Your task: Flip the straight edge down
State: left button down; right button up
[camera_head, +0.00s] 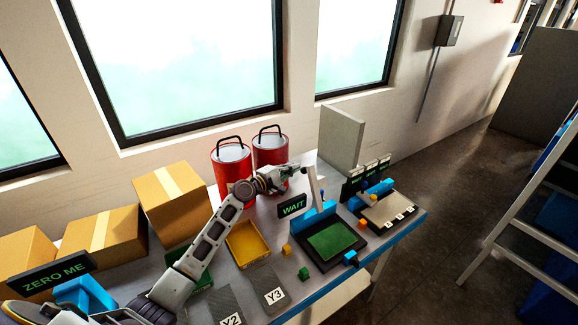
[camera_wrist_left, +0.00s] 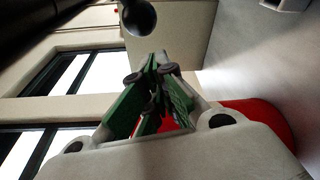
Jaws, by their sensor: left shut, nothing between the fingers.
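A pale upright bar (camera_head: 313,186), which looks like the straight edge, rises from the blue part (camera_head: 316,217) of a dark frame with a green bed (camera_head: 332,240). My left gripper (camera_head: 302,170) is beside the top of this bar, in front of the red buckets. In the left wrist view its green-padded fingers (camera_wrist_left: 155,66) are closed together with nothing between them. A black ball (camera_wrist_left: 138,17) shows just beyond the fingertips, apart from them in the picture; I cannot tell what it belongs to. My right gripper is not in view.
A WAIT sign (camera_head: 292,206) stands left of the bar. Two red buckets (camera_head: 231,163) stand behind my arm. A second station (camera_head: 389,211) with a tan bed is to the right. A yellow tray (camera_head: 262,239), small cubes (camera_head: 304,273) and cardboard boxes (camera_head: 171,205) are to the left.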

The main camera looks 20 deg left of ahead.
pick_arm(q)
jog(key=shift+s+d+r+p, duration=0.25)
jog(key=shift+s+d+p, duration=0.15)
jog(key=shift+s+d, duration=0.2)
jog(key=shift+d, duration=0.1)
